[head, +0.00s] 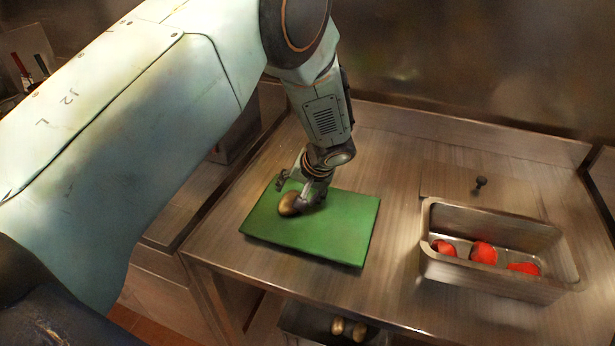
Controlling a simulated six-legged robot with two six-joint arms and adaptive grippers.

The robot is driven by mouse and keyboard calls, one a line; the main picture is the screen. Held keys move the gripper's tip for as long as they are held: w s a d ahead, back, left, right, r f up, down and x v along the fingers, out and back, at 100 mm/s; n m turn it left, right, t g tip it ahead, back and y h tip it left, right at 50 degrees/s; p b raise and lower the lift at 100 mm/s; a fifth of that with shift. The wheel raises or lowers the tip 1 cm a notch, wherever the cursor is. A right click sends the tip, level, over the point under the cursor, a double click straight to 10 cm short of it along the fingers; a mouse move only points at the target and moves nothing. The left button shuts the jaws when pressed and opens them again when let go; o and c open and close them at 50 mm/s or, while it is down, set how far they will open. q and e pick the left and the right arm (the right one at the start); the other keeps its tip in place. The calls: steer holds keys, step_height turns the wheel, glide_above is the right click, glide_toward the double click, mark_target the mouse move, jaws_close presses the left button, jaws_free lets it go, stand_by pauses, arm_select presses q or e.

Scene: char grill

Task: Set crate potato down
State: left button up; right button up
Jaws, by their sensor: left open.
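A brown potato (289,204) rests on the green cutting board (345,235), towards its left side. My left gripper (300,200) is directly over the board with its fingers open around or right beside the potato. The view is too small to tell whether a finger touches it. The fingers and wrist hide part of the potato's right side. A crate (301,322) on a lower level under the counter holds more brown potatoes (347,328). My right gripper is not in view.
A steel pan (497,273) with several red items, perhaps tomatoes, stands on the counter at the right. A flat lid with a dark knob (480,183) lies behind it. The counter (399,215) is clear between board and pan. A steel wall closes the back.

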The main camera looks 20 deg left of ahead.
arm_select(q)
steer(key=v, duration=0.9)
steer(key=shift+s+r, duration=0.15)
steer(key=shift+r, duration=0.1)
steer(key=shift+s+d+r, duration=0.1)
steer(key=shift+s, duration=0.1)
